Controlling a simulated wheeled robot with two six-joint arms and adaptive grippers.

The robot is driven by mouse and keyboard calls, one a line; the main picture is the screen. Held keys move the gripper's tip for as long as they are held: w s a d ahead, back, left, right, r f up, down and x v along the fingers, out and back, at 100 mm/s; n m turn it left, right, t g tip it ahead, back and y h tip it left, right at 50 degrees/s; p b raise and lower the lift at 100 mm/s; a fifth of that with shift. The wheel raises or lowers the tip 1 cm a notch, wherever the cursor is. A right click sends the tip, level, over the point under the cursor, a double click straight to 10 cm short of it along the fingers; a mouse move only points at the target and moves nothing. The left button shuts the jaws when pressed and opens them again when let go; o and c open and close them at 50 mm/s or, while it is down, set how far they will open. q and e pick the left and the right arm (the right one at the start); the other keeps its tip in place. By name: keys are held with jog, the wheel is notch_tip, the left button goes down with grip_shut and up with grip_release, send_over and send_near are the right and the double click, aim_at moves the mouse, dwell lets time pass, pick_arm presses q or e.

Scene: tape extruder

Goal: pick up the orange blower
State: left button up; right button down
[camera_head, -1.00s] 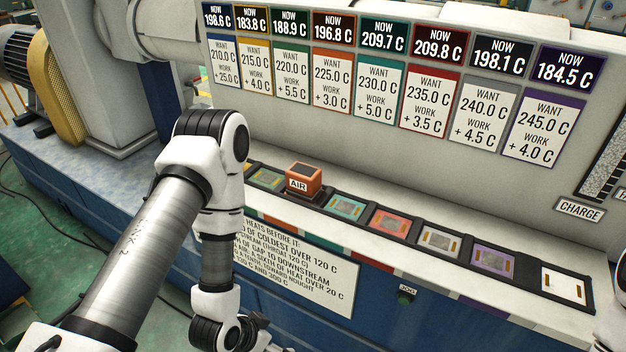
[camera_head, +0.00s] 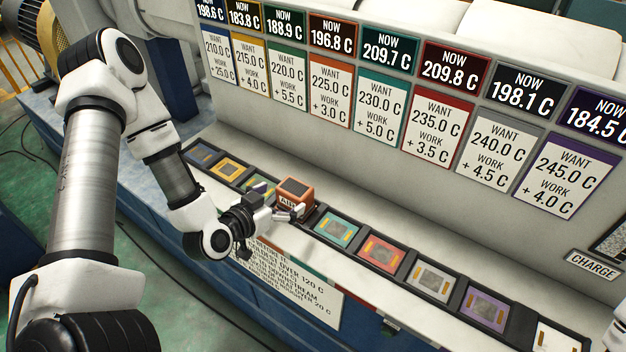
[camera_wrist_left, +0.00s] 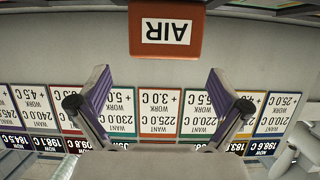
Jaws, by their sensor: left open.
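The orange blower (camera_head: 296,189), a small box marked AIR, stands on the dark tray strip of the machine's ledge. It also shows upside down at the top middle of the left wrist view (camera_wrist_left: 166,22). My left gripper (camera_head: 292,213) is just in front of the blower in the head view, overlapping its lower front edge. In the left wrist view its two fingers (camera_wrist_left: 158,82) are spread wide with nothing between them, and the blower lies beyond their tips. Whether a finger touches it I cannot tell. My right gripper is out of view.
Coloured framed tiles lie along the tray strip (camera_head: 315,216) on both sides of the blower, including a teal one (camera_head: 337,229) close on its right. The machine's panel (camera_head: 400,172) with temperature cards rises behind. A white text sign (camera_head: 300,290) hangs on the front below.

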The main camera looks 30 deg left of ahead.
aim_at(290, 191)
pick_arm(q)
jog(key=shift+w+f, duration=0.15)
jog(key=shift+w, duration=0.25)
jog(key=shift+w+a, duration=0.1)
jog(key=shift+w, duration=0.05)
jog(key=x, duration=0.3)
jog(key=p+x, duration=0.1)
jog(key=x, duration=0.1)
jog(key=shift+w+f, duration=0.2)
jog(key=shift+f, duration=0.2)
jog(key=shift+s+a+r, duration=0.1)
jog(key=shift+s+r, duration=0.05)
jog(key=shift+s, duration=0.15)
jog(key=shift+c, duration=0.4)
jog(key=shift+s, duration=0.1)
jog(key=c, duration=1.6)
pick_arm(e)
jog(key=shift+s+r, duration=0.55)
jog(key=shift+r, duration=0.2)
pick_arm(q)
jog(key=shift+w+r, duration=0.15)
jog(key=shift+w, duration=0.05)
